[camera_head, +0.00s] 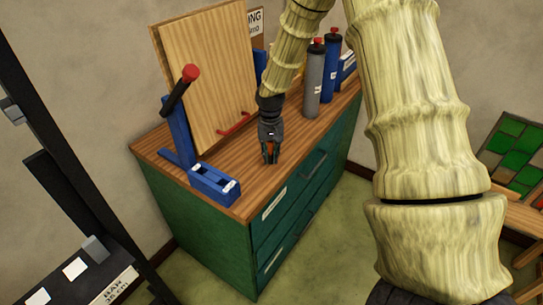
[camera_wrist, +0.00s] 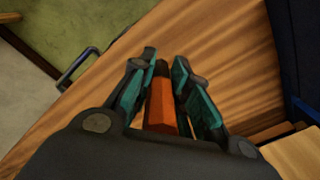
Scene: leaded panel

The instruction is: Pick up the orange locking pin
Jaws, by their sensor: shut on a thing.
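The orange locking pin (camera_wrist: 160,105) is between the two teal-padded fingers of my gripper (camera_wrist: 164,88) in the wrist view. Its dark tip points away from the palm, and its near end is hidden by the palm. In the head view my gripper (camera_head: 270,155) points down close above the wooden cabinet top, with a bit of the orange pin (camera_head: 270,149) showing between the fingers. My gripper is shut on the pin. I cannot tell whether the pin touches the cabinet top.
A green drawer cabinet (camera_head: 200,212) carries a blue stand (camera_head: 180,130) with a red-knobbed lever, a leaning wooden board (camera_head: 205,75) with a red handle, and a blue block (camera_head: 214,183). Grey (camera_head: 314,80) and blue (camera_head: 331,70) bottles stand behind. A leaded panel (camera_head: 515,150) is at right.

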